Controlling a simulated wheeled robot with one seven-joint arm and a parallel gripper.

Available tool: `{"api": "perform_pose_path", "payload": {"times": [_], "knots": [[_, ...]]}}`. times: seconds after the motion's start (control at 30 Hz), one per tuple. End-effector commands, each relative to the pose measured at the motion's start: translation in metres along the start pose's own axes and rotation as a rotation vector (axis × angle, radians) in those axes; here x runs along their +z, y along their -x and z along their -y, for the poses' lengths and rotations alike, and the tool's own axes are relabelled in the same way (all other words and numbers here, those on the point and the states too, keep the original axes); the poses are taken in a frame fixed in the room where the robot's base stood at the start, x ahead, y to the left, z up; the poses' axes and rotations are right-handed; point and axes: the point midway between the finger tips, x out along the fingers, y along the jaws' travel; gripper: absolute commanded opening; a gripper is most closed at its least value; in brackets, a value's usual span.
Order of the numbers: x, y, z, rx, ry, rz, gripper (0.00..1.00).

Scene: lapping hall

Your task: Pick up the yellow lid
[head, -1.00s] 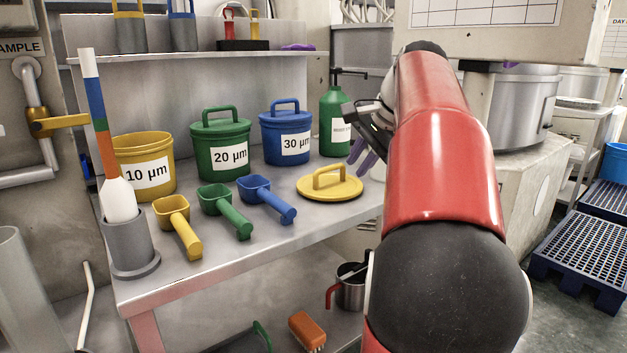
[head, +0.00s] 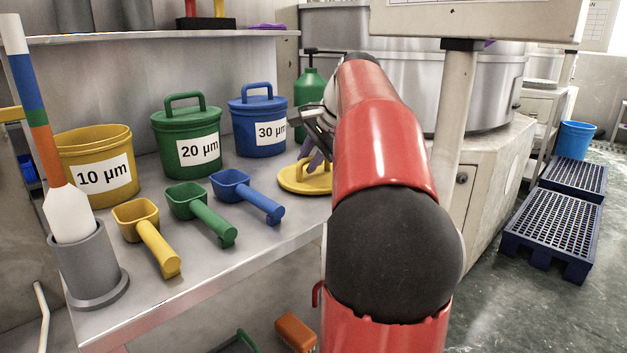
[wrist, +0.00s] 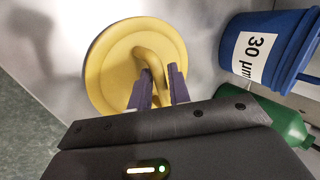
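The yellow lid (head: 290,181) is a round disc with a raised loop handle. It lies flat on the steel bench, partly hidden behind my arm in the head view. In the wrist view the lid (wrist: 108,68) fills the upper middle, and its handle (wrist: 150,62) points towards my gripper. My gripper (wrist: 159,76) has two purple fingers spread apart, one on each side of the handle's near end. A gap shows between the fingers, and I cannot tell whether either touches the handle. In the head view my gripper (head: 316,156) is just above the lid.
The open yellow 10 µm tub (head: 92,150), lidded green 20 µm tub (head: 187,140) and lidded blue 30 µm tub (head: 258,120) stand along the bench. Yellow (head: 147,235), green (head: 200,212) and blue (head: 247,195) scoops lie in front. A green bottle (head: 309,92) stands behind the lid.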

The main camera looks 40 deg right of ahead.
Motion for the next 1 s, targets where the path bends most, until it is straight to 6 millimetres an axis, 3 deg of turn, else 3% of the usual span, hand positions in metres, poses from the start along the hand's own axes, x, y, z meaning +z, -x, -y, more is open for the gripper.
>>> {"api": "perform_pose_path", "payload": {"times": [0.33, 0.47, 1.0], "knots": [[0.0000, -0.0080, 0.0001, 0.000, 0.000, -0.001, 0.17], [0.0000, -0.0079, 0.0002, 0.000, 0.000, -0.001, 0.00], [0.0006, 0.0015, 0.0074, -0.001, 0.001, 0.000, 0.00]]}}
